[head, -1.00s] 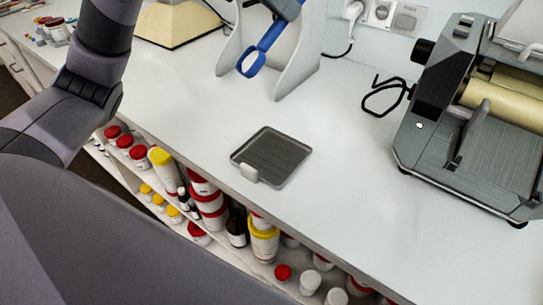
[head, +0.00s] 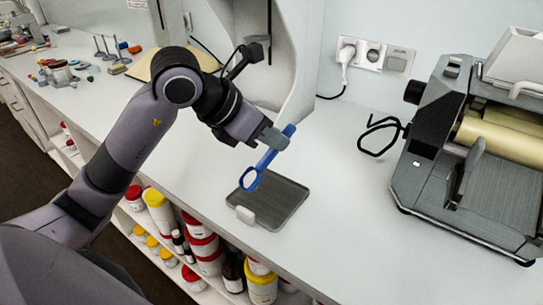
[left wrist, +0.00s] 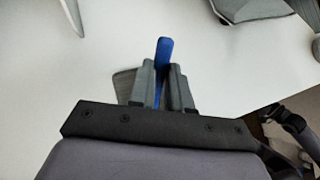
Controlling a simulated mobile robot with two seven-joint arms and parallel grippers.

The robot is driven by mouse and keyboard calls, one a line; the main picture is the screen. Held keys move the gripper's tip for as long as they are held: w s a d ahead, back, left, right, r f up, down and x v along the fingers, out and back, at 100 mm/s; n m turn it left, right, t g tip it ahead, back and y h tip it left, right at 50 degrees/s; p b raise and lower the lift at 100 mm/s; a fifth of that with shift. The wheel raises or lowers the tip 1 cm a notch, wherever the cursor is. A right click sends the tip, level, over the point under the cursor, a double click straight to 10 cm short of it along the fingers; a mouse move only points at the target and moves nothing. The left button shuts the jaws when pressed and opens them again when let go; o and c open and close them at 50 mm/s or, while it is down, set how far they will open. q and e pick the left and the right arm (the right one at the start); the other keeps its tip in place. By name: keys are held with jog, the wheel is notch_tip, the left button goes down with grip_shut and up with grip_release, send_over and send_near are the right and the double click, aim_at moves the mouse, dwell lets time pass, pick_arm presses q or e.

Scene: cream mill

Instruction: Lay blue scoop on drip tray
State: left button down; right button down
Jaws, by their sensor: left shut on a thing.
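The blue scoop (head: 267,160) is held in my left gripper (head: 272,140), shut on its handle. In the head view its ring-shaped end hangs down, over the far left part of the drip tray as seen. The dark grey drip tray (head: 283,203) lies flat on the white counter, with a small pale block on its front left edge. I cannot tell whether the scoop touches the tray. In the left wrist view the blue scoop (left wrist: 164,60) sticks up between the fingers, and part of the tray (left wrist: 125,84) shows behind them. My right gripper is not in view.
A grey mill with cream rollers (head: 475,150) stands at the right. A white stand (head: 290,60) rises behind the tray. Red- and yellow-lidded jars (head: 200,245) fill the shelf below the counter edge. The counter between tray and mill is clear.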

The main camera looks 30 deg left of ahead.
aim_at(267, 154)
pick_arm(q)
jog(key=shift+f, duration=2.3)
jog(key=shift+f, duration=0.1)
jog(key=c, duration=1.5)
grip_release()
jog(key=shift+b, duration=0.35)
jog(key=o, duration=0.4)
